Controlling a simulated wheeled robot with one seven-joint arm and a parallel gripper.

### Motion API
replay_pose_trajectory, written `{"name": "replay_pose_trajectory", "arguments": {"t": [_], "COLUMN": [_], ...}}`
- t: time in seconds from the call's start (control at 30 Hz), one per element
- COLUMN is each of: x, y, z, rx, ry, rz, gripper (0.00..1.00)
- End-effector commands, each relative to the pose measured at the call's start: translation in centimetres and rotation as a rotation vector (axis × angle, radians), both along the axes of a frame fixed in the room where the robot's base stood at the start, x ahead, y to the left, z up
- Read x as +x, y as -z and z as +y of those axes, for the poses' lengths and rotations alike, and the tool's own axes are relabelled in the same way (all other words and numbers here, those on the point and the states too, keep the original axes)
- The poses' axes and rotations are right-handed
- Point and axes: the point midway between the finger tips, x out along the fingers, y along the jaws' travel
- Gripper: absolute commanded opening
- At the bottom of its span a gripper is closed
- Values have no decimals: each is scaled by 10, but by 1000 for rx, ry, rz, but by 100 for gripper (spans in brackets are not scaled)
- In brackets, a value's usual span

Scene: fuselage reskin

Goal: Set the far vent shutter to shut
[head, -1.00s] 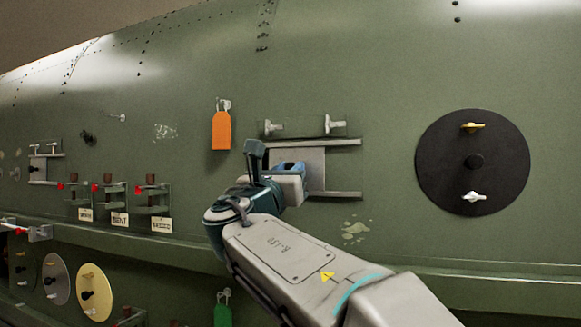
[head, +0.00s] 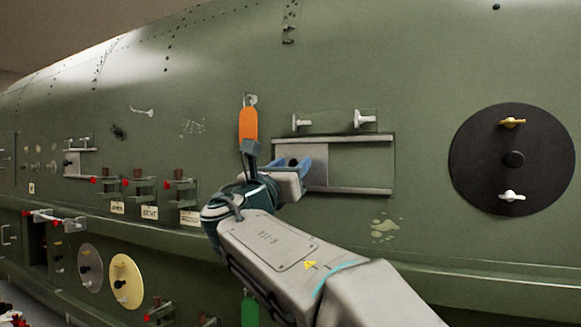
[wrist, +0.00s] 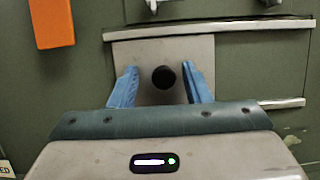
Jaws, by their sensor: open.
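A vent shutter, a grey sliding plate (head: 318,174), sits at the left end of its two pale rails (head: 360,190) on the green fuselage. The plate also shows in the wrist view (wrist: 140,55), with a dark round knob (wrist: 163,78) on it. My gripper (wrist: 160,70) is open, with one blue finger on each side of the knob and a gap to each. In the head view my gripper (head: 300,166) partly hides the plate and knob. A smaller railed shutter (head: 75,162) is farther off at the left; I cannot tell its position clearly.
An orange tag (head: 248,124) hangs just left above the shutter. Two pale turn handles (head: 363,119) stand above the upper rail. A black disc (head: 480,160) with two handles is at the right. Small labelled brackets (head: 180,190) stick out at the left.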

Motion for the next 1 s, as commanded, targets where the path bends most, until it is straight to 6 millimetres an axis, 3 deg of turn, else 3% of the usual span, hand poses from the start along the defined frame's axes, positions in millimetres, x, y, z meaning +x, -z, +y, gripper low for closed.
{"name": "replay_pose_trajectory", "arguments": {"t": [0.17,0.6,0.8,1.0], "x": [-15,-92,-110,-113], "y": [11,46,53,53], "z": [9,48,57,58], "rx": [1,1,-1,-1], "ry": [-4,-4,-3,-1], "rz": [1,0,1,1], "gripper": [44,44,44,44]}}
